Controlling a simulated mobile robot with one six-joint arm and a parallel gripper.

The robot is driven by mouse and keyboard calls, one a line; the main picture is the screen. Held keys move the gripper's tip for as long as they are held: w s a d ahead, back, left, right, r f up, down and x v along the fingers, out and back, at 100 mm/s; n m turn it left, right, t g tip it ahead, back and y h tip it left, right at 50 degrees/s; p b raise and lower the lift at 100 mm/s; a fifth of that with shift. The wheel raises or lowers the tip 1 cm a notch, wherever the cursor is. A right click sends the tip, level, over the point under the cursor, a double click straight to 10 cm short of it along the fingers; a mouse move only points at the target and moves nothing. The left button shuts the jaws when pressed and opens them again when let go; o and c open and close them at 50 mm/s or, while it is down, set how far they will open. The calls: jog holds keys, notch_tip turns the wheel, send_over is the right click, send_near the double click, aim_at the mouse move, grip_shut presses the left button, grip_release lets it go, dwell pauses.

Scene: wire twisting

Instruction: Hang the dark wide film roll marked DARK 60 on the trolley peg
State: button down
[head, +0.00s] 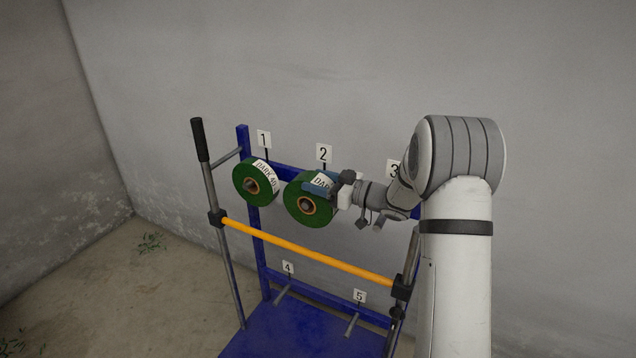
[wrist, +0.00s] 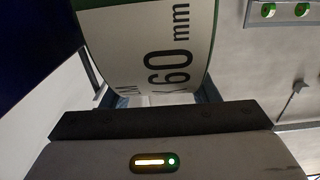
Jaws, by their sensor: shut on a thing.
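The wide green film roll (head: 300,209) is at the peg under label 2 on the blue trolley. Its white label reads "DARK", partly covered by my gripper; in the wrist view the label (wrist: 150,45) reads "60 mm". A grey peg end seems to show in its brown core; I cannot tell how far the roll sits on the peg. My gripper (head: 324,186) is shut on the roll's upper right rim, with the roll between the fingers. The trolley (head: 290,332) has numbered pegs.
A narrower green roll (head: 245,183) marked DARK 40 hangs on peg 1, close to the left. Lower pegs 4 (head: 283,294) and 5 (head: 352,325) are bare. An orange bar (head: 308,254) crosses in front, below the rolls. My arm partly covers label 3 (head: 393,170).

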jog(key=shift+w+d, duration=0.25)
jog(key=shift+w, duration=0.1)
jog(key=c, duration=0.7)
grip_release()
jog(key=shift+o, duration=1.3)
jog(key=shift+f, duration=0.1)
notch_tip(320, 180, up, 10)
jog(key=shift+r+p, duration=0.15)
jog(key=shift+p, duration=0.4)
